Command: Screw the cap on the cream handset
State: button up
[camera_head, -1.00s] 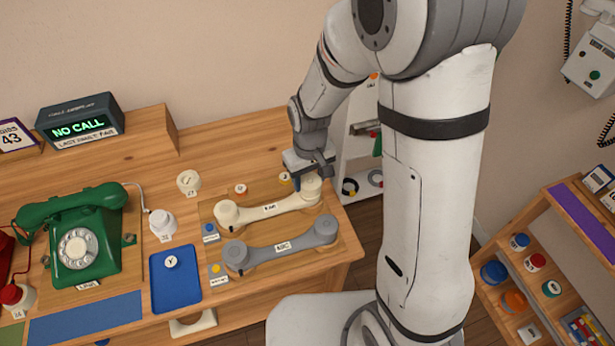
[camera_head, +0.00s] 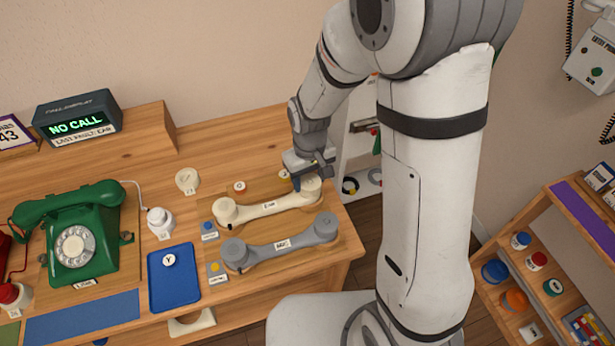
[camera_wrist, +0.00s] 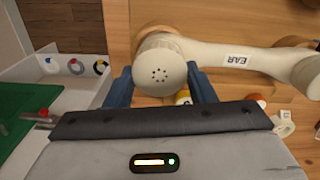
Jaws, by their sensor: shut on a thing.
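The cream handset (camera_head: 268,207) lies across the back of a wooden board on the bench, with a label reading EAR on its handle. In the wrist view the cream handset (camera_wrist: 235,57) runs to the right, and its near end carries a round cream cap (camera_wrist: 160,73) with several small holes. My gripper (camera_head: 311,184) is at the handset's right end. In the wrist view my gripper (camera_wrist: 160,85) has its blue fingers on either side of this cap, shut on it. Whether the cap's thread is engaged is hidden.
A grey handset (camera_head: 280,245) lies in front of the cream one. A blue tray (camera_head: 174,290) with a white disc marked Y (camera_head: 169,260) and a green dial phone (camera_head: 80,240) stand left. A white caddy (camera_wrist: 70,80) is beside the bench.

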jog(key=o, duration=1)
jog(key=shift+c, duration=0.2)
notch_tip(320, 180, up, 8)
jog(key=shift+f, duration=0.1)
